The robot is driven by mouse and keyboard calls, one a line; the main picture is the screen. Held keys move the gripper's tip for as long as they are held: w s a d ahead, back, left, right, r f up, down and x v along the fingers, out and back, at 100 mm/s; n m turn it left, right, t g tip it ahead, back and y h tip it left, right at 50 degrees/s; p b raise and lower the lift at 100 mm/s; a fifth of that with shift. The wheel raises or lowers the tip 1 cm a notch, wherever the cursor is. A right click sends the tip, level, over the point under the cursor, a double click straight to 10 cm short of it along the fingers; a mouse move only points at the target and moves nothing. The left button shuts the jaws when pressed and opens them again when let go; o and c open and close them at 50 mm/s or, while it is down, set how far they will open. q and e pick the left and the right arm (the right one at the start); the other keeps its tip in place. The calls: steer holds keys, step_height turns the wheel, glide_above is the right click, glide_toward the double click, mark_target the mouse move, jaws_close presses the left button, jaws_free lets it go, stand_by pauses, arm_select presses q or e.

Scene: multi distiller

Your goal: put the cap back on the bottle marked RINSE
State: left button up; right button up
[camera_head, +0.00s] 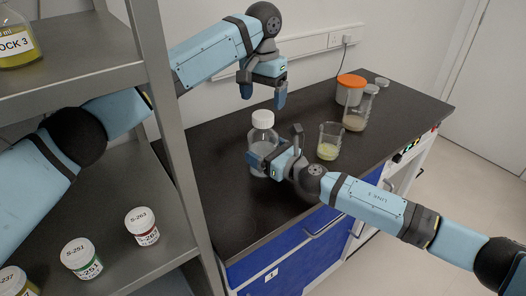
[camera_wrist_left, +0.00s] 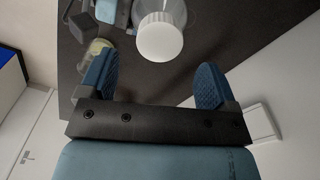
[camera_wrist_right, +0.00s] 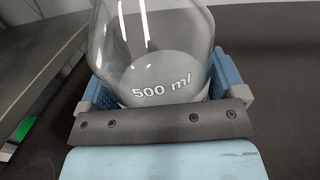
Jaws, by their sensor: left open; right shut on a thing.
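A clear glass bottle (camera_head: 262,146) stands on the black bench, with a white cap (camera_head: 263,119) sitting on its mouth. I cannot tell how tightly the cap is seated. In the right wrist view the bottle (camera_wrist_right: 155,45) shows "500 ml"; the word RINSE is not visible. My right gripper (camera_head: 265,163) is shut on the bottle's body from the front. My left gripper (camera_head: 263,96) is open and empty above the cap, fingers pointing down. In the left wrist view the cap (camera_wrist_left: 160,38) lies just beyond the fingertips, between them but not touched.
A beaker with yellowish liquid (camera_head: 328,151) stands right of the bottle. Farther back are a taller glass vessel (camera_head: 356,120) and an orange-lidded jar (camera_head: 350,92). A grey shelf (camera_head: 120,235) at left holds several small labelled jars. The bench's front left is clear.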

arm_select(q)
steer(key=shift+r, duration=1)
arm_select(e)
steer(key=o, duration=1.4)
steer(key=shift+o, duration=0.2)
arm_select(q)
steer(key=shift+r+p, duration=0.3)
arm_select(e)
steer(key=v, duration=1.3)
steer(key=shift+s+d, duration=0.25)
steer(key=shift+d, duration=0.1)
arm_select(q)
steer(key=shift+f, duration=0.1)
arm_select(e)
steer(key=shift+s+f, duration=0.1)
